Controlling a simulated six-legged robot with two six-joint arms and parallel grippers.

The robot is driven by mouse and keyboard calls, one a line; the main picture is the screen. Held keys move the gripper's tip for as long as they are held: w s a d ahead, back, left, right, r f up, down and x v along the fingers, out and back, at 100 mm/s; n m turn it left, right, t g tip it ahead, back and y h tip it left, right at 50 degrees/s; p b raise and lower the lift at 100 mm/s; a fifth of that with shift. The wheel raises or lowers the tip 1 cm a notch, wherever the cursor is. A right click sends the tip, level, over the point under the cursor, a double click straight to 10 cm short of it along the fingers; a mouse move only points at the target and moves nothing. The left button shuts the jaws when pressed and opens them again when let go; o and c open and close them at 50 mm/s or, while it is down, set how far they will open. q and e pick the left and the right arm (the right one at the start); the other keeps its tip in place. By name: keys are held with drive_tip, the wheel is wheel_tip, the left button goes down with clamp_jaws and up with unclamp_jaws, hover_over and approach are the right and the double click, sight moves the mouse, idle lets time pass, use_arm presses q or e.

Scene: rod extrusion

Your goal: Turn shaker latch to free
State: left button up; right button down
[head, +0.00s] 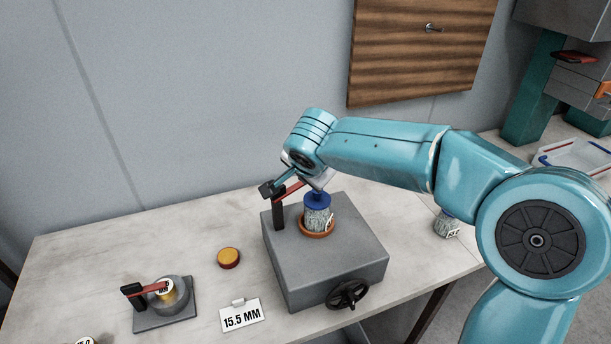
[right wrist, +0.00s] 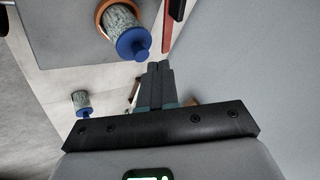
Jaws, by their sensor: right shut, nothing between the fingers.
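The shaker is a grey box (head: 335,258) with a black handwheel (head: 348,294) on its front. A speckled jar with a blue lid (head: 317,198) stands upright in an orange ring (head: 317,232) on top. The latch has a black post (head: 279,212) beside the jar and a red arm (head: 292,190); in the right wrist view the red arm (right wrist: 167,28) runs alongside the jar (right wrist: 121,20). My right gripper (head: 267,190) is shut and empty, its fingertips close to the latch top. Whether they touch it is unclear. My left gripper is out of view.
A smaller fixture (head: 165,318) with a red arm over a round piece stands left. A yellow-red puck (head: 229,258) and a "15.5 MM" sign (head: 242,317) lie between. Another speckled jar (head: 446,226) stands right. A wooden panel (head: 420,50) hangs on the wall behind.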

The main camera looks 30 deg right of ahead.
drive_tip(key=p+x, duration=0.2)
drive_tip(key=x, duration=0.7)
drive_tip(key=shift+d+f, duration=0.1)
drive_tip(key=shift+f, duration=0.05)
drive_tip(key=shift+w+f, duration=0.2)
drive_tip(key=shift+f, duration=0.05)
drive_tip(key=shift+s+d, duration=0.1)
drive_tip(key=shift+w+n, duration=0.25)
drive_tip(key=shift+n, duration=0.05)
